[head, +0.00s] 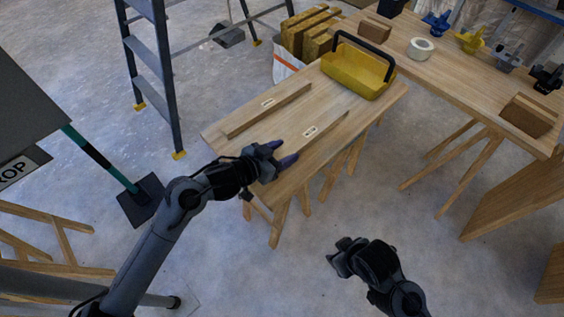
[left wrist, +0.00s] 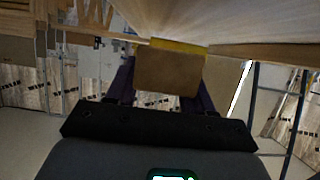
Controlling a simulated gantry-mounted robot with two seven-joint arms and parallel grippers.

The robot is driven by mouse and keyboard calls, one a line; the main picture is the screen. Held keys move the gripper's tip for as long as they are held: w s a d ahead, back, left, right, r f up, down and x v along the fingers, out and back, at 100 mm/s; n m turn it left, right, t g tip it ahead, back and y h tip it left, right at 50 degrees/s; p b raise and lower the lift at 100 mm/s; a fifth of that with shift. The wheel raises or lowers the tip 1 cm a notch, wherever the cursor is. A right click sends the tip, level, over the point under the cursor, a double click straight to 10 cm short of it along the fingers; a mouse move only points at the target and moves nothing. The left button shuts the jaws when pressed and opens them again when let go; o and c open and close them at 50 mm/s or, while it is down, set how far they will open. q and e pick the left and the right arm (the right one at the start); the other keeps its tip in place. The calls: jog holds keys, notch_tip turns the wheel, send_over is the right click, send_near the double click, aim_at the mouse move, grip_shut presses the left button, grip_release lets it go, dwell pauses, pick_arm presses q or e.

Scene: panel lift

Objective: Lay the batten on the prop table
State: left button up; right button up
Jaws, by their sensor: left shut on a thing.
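The prop table (head: 350,106) is a light wooden table on trestle legs. My left gripper (head: 281,156) is at its near edge, shut on the near end of a batten (head: 321,133). In the left wrist view the batten's end (left wrist: 170,72) sits between the two dark purple fingers. The batten runs away from me along the table's right part; I cannot tell whether its underside touches the top. A second batten (head: 268,110) lies to its left, roughly parallel. My right gripper (head: 343,257) is low, away from the table; its jaws are unclear.
A yellow toolbox (head: 352,73) stands at the table's far end. A stepladder (head: 160,75) is behind left. A workbench (head: 470,85) with tape, clamps and wood blocks stands on the right. A green-handled tool (head: 100,157) stands at left. The floor at front centre is clear.

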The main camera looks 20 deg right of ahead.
pick_arm(q)
jog(key=shift+f+b, duration=1.15)
jog(key=shift+f, duration=0.85)
jog(key=shift+f, duration=0.15)
jog(key=o, duration=1.2)
jog(key=shift+c, duration=0.2)
